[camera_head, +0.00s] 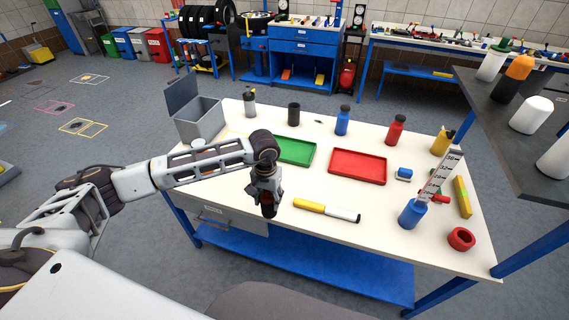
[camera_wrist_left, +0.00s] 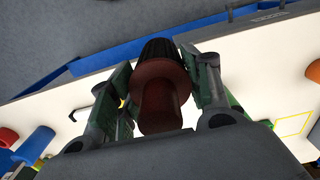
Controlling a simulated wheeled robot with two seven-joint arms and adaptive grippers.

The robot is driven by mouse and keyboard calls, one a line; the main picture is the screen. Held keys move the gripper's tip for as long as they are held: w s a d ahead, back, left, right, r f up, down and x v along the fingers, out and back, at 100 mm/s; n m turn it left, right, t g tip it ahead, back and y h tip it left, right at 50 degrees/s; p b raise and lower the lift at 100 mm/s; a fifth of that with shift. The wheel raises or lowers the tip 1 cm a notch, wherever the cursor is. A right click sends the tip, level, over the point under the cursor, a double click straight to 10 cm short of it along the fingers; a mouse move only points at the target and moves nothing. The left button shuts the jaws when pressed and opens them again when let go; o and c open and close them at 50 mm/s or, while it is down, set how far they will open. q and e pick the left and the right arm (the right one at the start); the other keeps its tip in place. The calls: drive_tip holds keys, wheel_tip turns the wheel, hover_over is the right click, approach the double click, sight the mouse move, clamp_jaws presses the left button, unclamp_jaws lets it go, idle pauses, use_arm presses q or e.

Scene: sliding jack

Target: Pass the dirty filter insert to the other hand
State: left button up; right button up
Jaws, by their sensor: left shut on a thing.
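My left gripper (camera_head: 266,186) is over the near left part of the white table (camera_head: 290,230), pointing down. It is shut on the dirty filter insert, whose dark lower end (camera_head: 268,210) shows below the fingers in the head view. In the left wrist view the insert (camera_wrist_left: 161,92) sits between the two fingers (camera_wrist_left: 160,95). It has a dark ribbed cap and a reddish-brown rounded body. I cannot tell how far it is above the table. My right gripper is not in view.
A green tray (camera_head: 313,157) and a red tray (camera_head: 385,172) lie behind the gripper. A yellow-and-white marker-like tool (camera_head: 327,210) lies to its right. A grey open box (camera_head: 200,125) stands at the back left. Bottles and a red ring (camera_head: 461,239) occupy the right side.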

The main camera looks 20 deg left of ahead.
use_arm(q)
drive_tip(key=d+r+m, duration=0.4)
drive_tip(key=d+r, duration=0.3)
drive_tip(key=r, duration=0.3)
drive_tip(key=s+d+r+m, duration=0.1)
drive_tip(key=d+r+m, duration=0.3)
drive_tip(key=d+r, duration=0.4)
wheel_tip(320, 180, up, 4)
drive_tip(key=shift+f, duration=0.2)
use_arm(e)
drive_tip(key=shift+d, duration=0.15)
